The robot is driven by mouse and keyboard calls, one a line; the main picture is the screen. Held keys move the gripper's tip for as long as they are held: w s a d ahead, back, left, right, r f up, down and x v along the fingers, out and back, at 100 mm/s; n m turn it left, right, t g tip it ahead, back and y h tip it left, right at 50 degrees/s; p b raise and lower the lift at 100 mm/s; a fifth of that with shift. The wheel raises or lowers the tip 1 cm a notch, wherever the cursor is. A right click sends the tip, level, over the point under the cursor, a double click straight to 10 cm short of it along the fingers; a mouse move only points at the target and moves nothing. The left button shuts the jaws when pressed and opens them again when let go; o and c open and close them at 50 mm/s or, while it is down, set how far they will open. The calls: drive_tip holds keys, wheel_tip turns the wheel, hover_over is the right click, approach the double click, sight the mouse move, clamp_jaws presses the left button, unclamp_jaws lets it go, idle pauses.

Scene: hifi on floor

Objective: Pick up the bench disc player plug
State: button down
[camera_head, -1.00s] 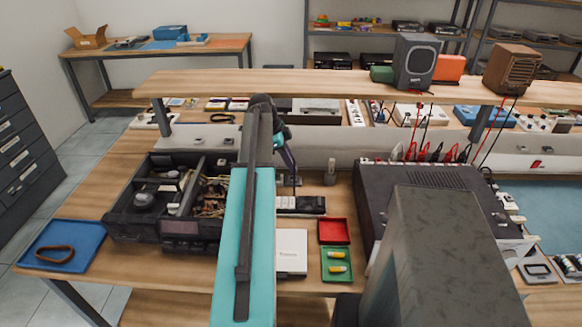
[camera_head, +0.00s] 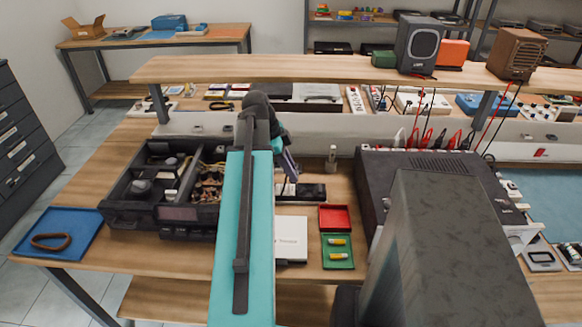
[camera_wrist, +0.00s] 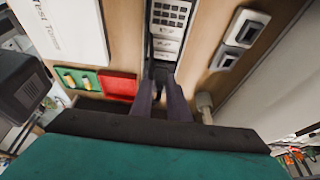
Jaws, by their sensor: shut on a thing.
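I cannot tell whether the plug still touches the strip.
An opened black device (camera_head: 180,212) stands left of my arm. A red tray (camera_head: 335,217) and green tray (camera_head: 337,262) lie right of the white box (camera_head: 291,240). A large black unit (camera_head: 375,200) stands further right. A wooden shelf (camera_head: 300,68) spans behind.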

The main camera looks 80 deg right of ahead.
drive_tip(key=shift+s+a+r, duration=0.1)
drive_tip(key=shift+s+a, duration=0.05)
drive_tip(key=shift+a, duration=1.05)
